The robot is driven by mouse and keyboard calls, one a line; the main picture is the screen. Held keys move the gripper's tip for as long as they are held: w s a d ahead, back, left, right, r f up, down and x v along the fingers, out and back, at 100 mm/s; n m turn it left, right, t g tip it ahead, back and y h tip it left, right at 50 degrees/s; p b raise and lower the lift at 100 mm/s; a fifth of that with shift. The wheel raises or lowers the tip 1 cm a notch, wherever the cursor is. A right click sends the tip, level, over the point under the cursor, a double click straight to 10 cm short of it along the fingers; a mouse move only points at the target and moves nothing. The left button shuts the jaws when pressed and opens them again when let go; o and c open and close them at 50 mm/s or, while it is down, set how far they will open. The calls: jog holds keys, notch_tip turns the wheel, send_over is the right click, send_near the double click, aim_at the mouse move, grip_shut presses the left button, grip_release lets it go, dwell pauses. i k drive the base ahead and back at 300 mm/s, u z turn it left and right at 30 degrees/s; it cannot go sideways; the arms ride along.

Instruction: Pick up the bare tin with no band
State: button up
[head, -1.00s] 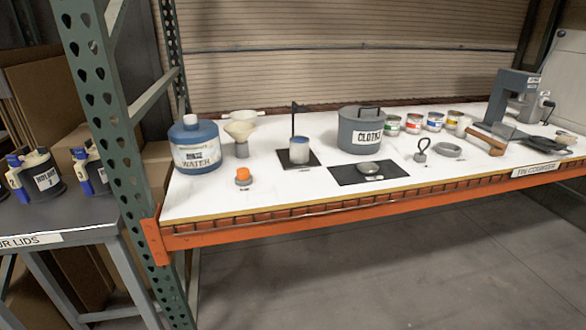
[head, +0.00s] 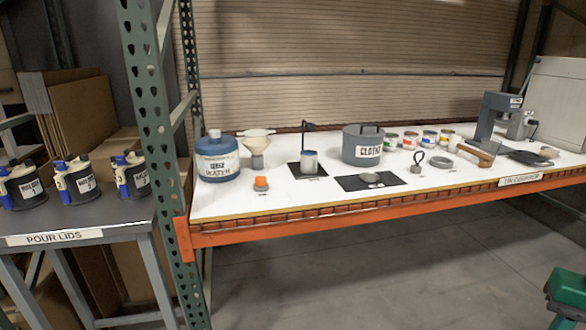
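A plain grey-blue tin (head: 309,163) stands upright on a small black mat beside a thin black post. I cannot tell if it has a band. Farther back right is a row of small tins with coloured bands: a green-banded tin (head: 391,142), a red-banded tin (head: 410,140), a blue-and-yellow tin (head: 429,139) and a tin with yellow and red (head: 446,137). No clearly bare tin shows among them. My gripper is not in view.
The white shelf top (head: 240,208) has an orange front beam (head: 340,215) and a green upright (head: 150,130). A blue water container (head: 217,165), funnel (head: 256,150), grey cloths pot (head: 362,148) and grey press (head: 492,115) stand on it. A green object (head: 567,290) is at lower right.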

aim_at(309, 157)
jog(key=u, duration=0.05)
jog(key=i, duration=1)
jog(key=z, duration=0.05)
